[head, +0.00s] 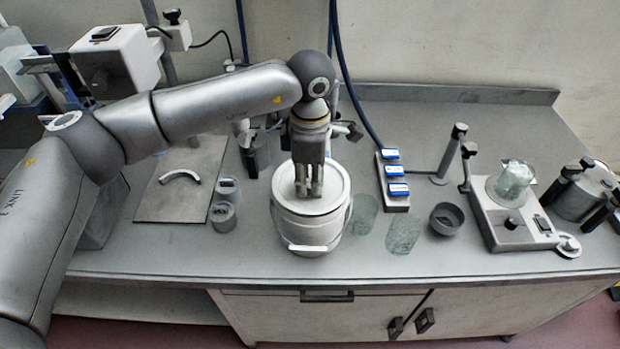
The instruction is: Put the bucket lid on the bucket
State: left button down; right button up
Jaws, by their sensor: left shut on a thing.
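The white bucket (310,235) stands upright on the bench near its front edge, with a pale handle at its front. The round white lid (335,192) lies flat over the bucket's mouth. I cannot tell whether it is pressed fully down or a little above the rim. My left gripper (308,190) points down onto the middle of the lid and is shut on it. The fingers hide the lid's centre and whatever part they grip. My right gripper is not in view.
Two glass beakers (404,236) stand close right of the bucket, and a dark bowl (446,218) beyond them. A power strip (393,180) and a hotplate (512,222) with a beaker are further right. Small grey cups (222,216) and a flat plate (180,182) are left.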

pick_arm(q)
jog(key=shift+f+b, duration=0.35)
jog(key=shift+b, duration=0.25)
dwell(0.7)
dwell(0.4)
jog(key=c, duration=0.7)
grip_release()
jog(key=shift+r+p, duration=1.3)
jog(key=shift+r, duration=2.25)
